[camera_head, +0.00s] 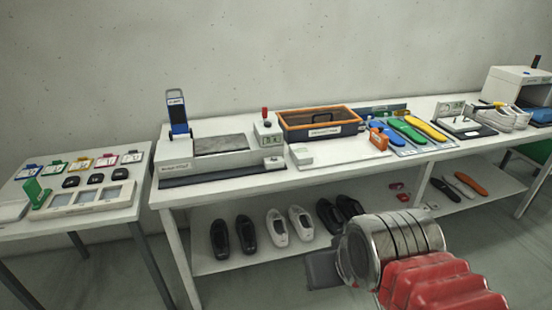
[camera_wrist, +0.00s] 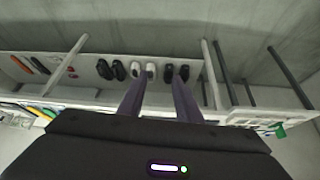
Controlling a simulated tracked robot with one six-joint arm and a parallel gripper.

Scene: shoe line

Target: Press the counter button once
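A small white box (camera_head: 267,132) with a greenish display and a red knob (camera_head: 265,112) on top stands on the long table, left of the orange-rimmed tray. It looks like the counter, but its markings are too small to read. A smaller white block (camera_head: 273,163) sits in front of it near the table edge. My gripper (camera_head: 322,270) is in front of the table, below tabletop height in the picture and apart from the box. In the wrist view its two dark fingers (camera_wrist: 159,80) are spread with nothing between them. The counter box cannot be made out in the wrist view.
An orange-rimmed tray (camera_head: 320,119) and coloured insoles (camera_head: 408,131) are right. Several shoes (camera_head: 278,227) lie on the lower shelf. A side table (camera_head: 100,222) stands left.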

